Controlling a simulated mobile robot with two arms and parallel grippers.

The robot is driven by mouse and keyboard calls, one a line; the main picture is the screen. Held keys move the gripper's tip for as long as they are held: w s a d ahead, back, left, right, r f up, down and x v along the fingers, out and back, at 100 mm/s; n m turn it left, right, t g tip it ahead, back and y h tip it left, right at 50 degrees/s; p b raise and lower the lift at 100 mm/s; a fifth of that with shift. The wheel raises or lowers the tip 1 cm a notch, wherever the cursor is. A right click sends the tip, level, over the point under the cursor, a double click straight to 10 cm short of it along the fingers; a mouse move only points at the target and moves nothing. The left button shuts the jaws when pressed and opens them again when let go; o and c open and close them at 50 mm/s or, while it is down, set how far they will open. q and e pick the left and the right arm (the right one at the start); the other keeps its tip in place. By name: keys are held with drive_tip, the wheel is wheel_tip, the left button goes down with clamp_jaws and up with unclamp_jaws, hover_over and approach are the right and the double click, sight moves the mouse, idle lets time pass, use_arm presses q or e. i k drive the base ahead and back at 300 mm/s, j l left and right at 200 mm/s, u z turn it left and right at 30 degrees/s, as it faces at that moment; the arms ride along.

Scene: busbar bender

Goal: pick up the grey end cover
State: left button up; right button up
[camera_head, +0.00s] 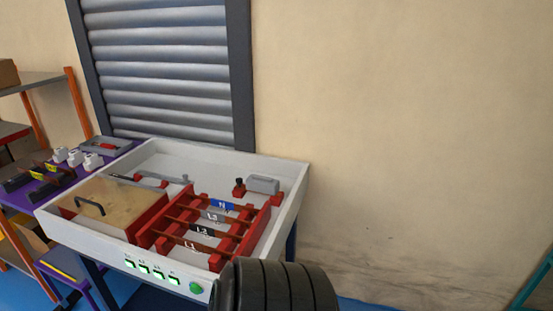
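Two grey pieces could be the grey end cover, and I cannot tell for sure which it is. One is a small grey block (262,185) at the back right inside the white bench box, next to a small black-topped red part. The other is a flat grey piece (104,145) with a red part on it, on the purple table at the left. Neither of my grippers shows. A dark ribbed rounded part, probably one of my arm links, rises at the bottom centre and hides some of the box's front right corner.
The white box (290,211) holds a red frame (159,234) with bars labelled N, L3, L2 and L1, and a tan handled cover (113,204). Its front has green lit indicators and a green button (196,288). The purple table (133,150) adjoins it, with white parts (75,158). A wall stands behind.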

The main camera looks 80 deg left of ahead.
sight(271, 185)
drive_tip(key=i+u, duration=0.25)
drive_tip(key=u, duration=0.15)
drive_tip(key=i+u, duration=0.4)
drive_tip(key=i+l+u, duration=0.1)
drive_tip(key=u, duration=0.25)
drive_tip(key=i+l, duration=0.05)
